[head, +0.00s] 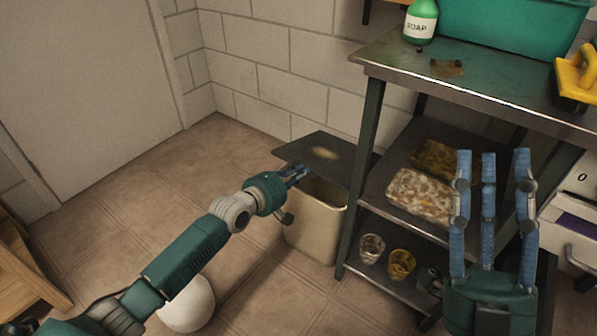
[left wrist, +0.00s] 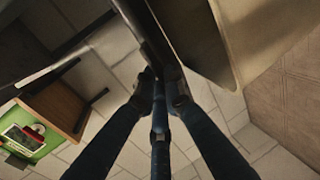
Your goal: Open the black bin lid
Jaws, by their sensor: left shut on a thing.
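The beige bin (head: 312,232) stands on the floor left of the metal shelf unit. Its black lid (head: 318,149) is raised off the front rim, and a gap shows the bin's inside below it. My left gripper (head: 300,173) is shut on the lid's front edge at the bin's front. In the left wrist view the fingers of my left gripper (left wrist: 160,85) close on the dark lid edge (left wrist: 150,42); the exact contact is partly hidden. My right gripper (head: 490,160) is open and empty, fingers upward, in front of the shelves.
The shelf unit (head: 365,150) stands close to the bin's right side. Its shelves hold a patterned box (head: 420,194) and glass jars (head: 402,263). A soap bottle (head: 420,24) and green tub (head: 515,25) stand on top.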

